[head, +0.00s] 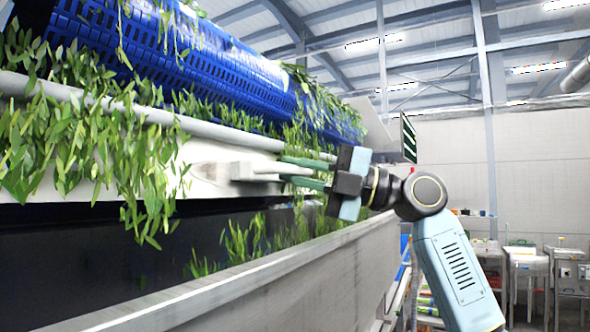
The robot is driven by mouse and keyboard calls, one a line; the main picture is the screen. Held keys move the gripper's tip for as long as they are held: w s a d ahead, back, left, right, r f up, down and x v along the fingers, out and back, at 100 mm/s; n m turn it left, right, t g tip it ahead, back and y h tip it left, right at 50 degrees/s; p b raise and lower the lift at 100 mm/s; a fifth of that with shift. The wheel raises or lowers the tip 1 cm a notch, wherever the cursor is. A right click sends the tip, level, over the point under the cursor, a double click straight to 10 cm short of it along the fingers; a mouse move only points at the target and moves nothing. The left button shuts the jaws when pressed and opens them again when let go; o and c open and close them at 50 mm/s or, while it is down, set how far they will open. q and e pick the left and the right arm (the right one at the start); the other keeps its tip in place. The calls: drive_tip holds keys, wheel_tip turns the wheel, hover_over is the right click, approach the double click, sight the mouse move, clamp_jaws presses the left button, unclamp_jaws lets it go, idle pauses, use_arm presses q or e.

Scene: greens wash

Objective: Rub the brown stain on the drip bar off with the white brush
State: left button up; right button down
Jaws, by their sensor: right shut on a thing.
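My right gripper (283,171) comes in from the right, its two green fingers pointing left. It is shut on the white brush (250,172), a pale block between and beyond the fingertips. The brush is at the face of the long white drip bar (212,153) below the blue drum; I cannot tell whether it touches. A faint tan tint shows on the bar just left of the brush, but I cannot make out a clear brown stain. The brush and fingers hide part of the bar. My left gripper is out of view.
A blue perforated drum (210,55) runs above the bar, with green leaves (85,145) hanging over the bar's left part. A grey metal trough wall (270,285) runs below my right gripper. Shelves and carts (530,270) stand far off at right.

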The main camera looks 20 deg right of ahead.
sight(275, 169)
drive_tip(key=shift+w+d+p, duration=0.35)
drive_tip(key=shift+w+d, duration=0.6)
drive_tip(key=shift+d, duration=0.2)
drive_tip(key=shift+s+a+f+b, duration=0.1)
drive_tip(key=shift+s+a+b, duration=0.25)
drive_tip(key=shift+a+b, duration=0.15)
drive_tip(key=shift+s+a+b, duration=0.65)
drive_tip(key=shift+s+a, duration=0.5)
drive_tip(key=shift+a, duration=0.25)
drive_tip(key=shift+s+a+b, duration=0.6)
drive_tip(key=shift+s+a, duration=0.5)
drive_tip(key=shift+a, duration=0.25)
drive_tip(key=shift+s+a, duration=0.55)
drive_tip(key=shift+a, duration=0.2)
drive_tip(key=shift+s+a, duration=0.55)
drive_tip(key=shift+a, duration=0.15)
drive_tip(key=shift+s+a, duration=0.75)
drive_tip(key=shift+a, duration=0.2)
drive_tip(key=shift+s+a, duration=0.75)
drive_tip(key=shift+a, duration=0.2)
drive_tip(key=shift+d+b, duration=0.1)
drive_tip(key=shift+b, duration=0.2)
drive_tip(key=shift+s+d+b, duration=0.3)
drive_tip(key=shift+s+d, duration=0.6)
drive_tip(key=shift+s, duration=0.3)
drive_tip(key=shift+s+d+b, duration=0.25)
drive_tip(key=shift+s+d, duration=0.6)
drive_tip(key=shift+s, duration=0.3)
